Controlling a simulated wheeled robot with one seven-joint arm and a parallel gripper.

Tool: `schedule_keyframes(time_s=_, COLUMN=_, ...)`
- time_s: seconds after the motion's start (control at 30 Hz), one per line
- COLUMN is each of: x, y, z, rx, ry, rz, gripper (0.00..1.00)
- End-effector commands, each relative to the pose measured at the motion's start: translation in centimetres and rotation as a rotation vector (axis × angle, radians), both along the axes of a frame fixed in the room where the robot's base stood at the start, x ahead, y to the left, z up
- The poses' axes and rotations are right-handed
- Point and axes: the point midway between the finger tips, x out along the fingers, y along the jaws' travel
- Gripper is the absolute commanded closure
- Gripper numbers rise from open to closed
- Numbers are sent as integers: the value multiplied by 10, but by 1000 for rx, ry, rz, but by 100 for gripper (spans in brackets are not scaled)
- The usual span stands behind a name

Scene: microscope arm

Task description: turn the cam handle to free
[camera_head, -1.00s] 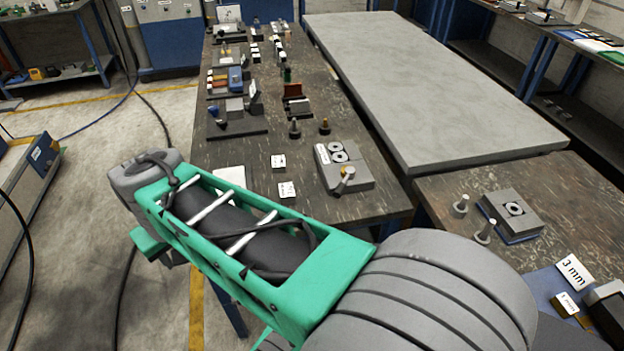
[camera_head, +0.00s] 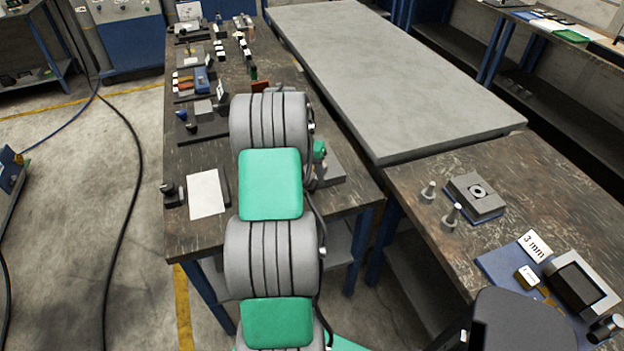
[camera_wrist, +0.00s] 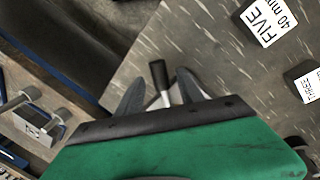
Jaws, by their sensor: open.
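The cam handle (camera_wrist: 158,74), a black knob on a light metal stem, shows in the wrist view between the two fingers of my gripper (camera_wrist: 157,88). The fingers are spread, and I cannot tell whether either touches the handle. The lower end of the stem is hidden behind my gripper body. In the head view my arm covers the handle and most of its grey block (camera_head: 332,172); only the block's right part shows.
A white sheet (camera_head: 206,193) lies left of my arm. The right bench holds grey pegs (camera_head: 451,215), a block (camera_head: 474,195) and a "3 mm" card (camera_head: 535,246). The pale slab (camera_head: 390,80) is clear.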

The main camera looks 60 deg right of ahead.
Motion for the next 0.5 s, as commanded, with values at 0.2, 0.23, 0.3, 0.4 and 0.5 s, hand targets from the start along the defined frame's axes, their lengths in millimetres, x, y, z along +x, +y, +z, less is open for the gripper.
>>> schedule_keyframes(time_s=0.2, x=-3, y=0, z=-13, rx=0, ry=-1, rz=0, gripper=56)
schedule_keyframes(time_s=0.23, x=-3, y=0, z=-13, rx=0, ry=-1, rz=0, gripper=56)
schedule_keyframes(time_s=0.3, x=-2, y=0, z=-13, rx=-1, ry=-1, rz=1, gripper=56)
schedule_keyframes(time_s=0.4, x=-2, y=0, z=-13, rx=-1, ry=-1, rz=1, gripper=59)
schedule_keyframes(time_s=0.5, x=-2, y=0, z=-13, rx=-1, ry=-1, rz=1, gripper=67)
